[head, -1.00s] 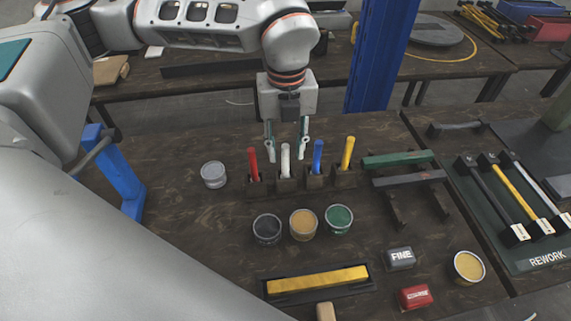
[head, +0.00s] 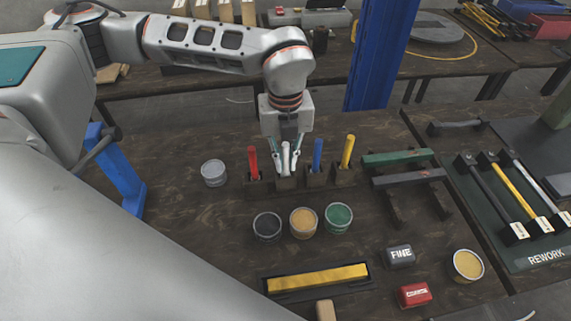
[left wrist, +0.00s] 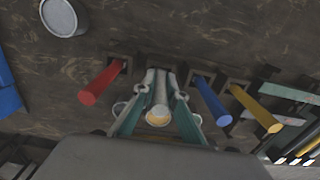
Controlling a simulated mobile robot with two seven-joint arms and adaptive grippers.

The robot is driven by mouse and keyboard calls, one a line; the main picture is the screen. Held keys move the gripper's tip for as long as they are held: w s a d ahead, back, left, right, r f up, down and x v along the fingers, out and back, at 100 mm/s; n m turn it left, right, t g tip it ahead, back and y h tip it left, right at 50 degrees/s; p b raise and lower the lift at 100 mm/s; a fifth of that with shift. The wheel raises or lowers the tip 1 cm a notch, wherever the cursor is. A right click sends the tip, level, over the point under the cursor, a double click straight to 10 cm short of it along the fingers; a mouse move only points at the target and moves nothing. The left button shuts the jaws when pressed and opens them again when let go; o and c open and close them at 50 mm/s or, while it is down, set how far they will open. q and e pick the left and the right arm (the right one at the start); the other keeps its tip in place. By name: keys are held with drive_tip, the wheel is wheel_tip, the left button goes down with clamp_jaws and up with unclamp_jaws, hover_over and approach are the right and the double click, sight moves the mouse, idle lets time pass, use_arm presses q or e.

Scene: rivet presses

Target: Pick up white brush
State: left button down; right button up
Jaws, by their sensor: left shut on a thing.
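The white brush (head: 286,157) stands upright in its dark holder (head: 286,183), between the red brush (head: 252,162) and the blue brush (head: 317,156). Only its handle shows; its lower end is hidden in the holder. My left gripper (head: 286,166) points down over it and is shut on the white handle. In the left wrist view the white brush (left wrist: 160,100) lies between the two fingers (left wrist: 158,104). A yellow brush (head: 347,151) stands to the right of the blue one. My right gripper is not in view.
Several open cans, such as the dark one (head: 267,226), the tan one (head: 303,222) and the green one (head: 338,217), stand in front of the brushes. A grey can (head: 213,173) stands left. Green and dark bars (head: 398,158) lie on supports at right.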

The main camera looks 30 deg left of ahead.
use_arm(q)
wheel_tip(320, 180, up, 20)
idle(0.7)
idle(0.5)
